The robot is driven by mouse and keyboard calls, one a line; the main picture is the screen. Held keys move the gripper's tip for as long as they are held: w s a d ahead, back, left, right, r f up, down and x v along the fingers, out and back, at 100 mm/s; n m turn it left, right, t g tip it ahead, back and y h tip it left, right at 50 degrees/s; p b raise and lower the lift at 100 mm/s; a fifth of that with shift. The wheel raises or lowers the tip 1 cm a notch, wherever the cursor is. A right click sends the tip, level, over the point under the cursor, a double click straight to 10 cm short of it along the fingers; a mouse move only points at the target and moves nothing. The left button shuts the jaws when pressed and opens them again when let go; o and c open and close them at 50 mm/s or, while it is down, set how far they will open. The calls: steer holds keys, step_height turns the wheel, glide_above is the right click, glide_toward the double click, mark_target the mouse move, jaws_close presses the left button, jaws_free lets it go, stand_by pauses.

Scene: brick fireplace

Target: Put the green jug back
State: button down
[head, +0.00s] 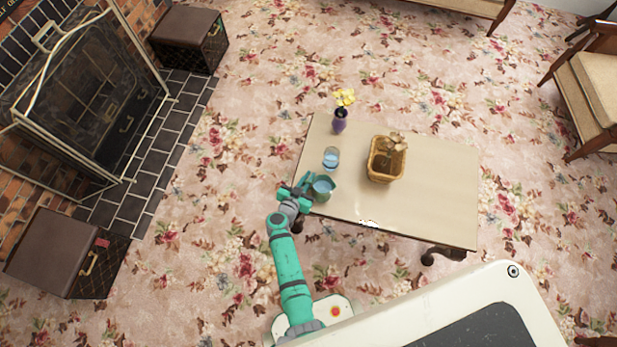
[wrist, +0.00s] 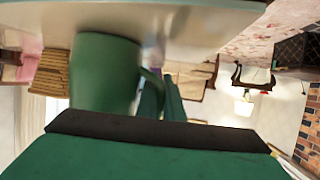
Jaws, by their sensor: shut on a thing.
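The green jug (head: 323,188) is at the near left corner of the low cream table (head: 440,190), with bluish liquid showing inside it. My gripper (head: 306,186) is at the jug's left side and is shut on it, seemingly at the handle. In the wrist view, which looks upside down, the jug (wrist: 104,75) fills the left middle with its handle towards my green fingers (wrist: 163,98). The jug looks upright and at or just above the tabletop; I cannot tell whether it touches.
A glass of blue liquid (head: 331,158) stands just behind the jug. A purple vase with yellow flowers (head: 340,124) is at the table's far left, and a wicker basket (head: 385,172) stands to the right. A small white patch (head: 369,223) lies at the front edge. The table's right side is clear.

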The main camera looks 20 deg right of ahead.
steer(key=c, duration=1.9)
jaws_free()
steer(key=shift+s+d, duration=0.1)
steer(key=shift+d, duration=0.05)
steer(key=shift+s+a+r, duration=0.1)
steer(key=shift+a, duration=0.2)
steer(key=v, duration=1.1)
steer(key=shift+s, duration=0.1)
steer(key=s+a+r+n+y, duration=0.1)
steer(key=s+a+n+y, duration=0.1)
steer(key=s+a+y, duration=0.45)
steer(key=s+a+r+n+y, duration=0.1)
steer(key=s+a+r+n, duration=0.2)
steer(key=s, duration=0.6)
steer(key=s+r+n+t+y, duration=0.1)
steer(key=s+r+n+t, duration=0.1)
steer(key=r, duration=1.1)
steer(key=s+r+n+t+y, duration=0.1)
steer(key=s+r+n+t, duration=0.1)
steer(key=s+r+t, duration=0.2)
steer(key=s+d+r, duration=0.1)
steer(key=s+r, duration=0.2)
steer(key=r, duration=0.5)
steer(key=shift+s+r, duration=0.25)
steer(key=shift+r, duration=0.15)
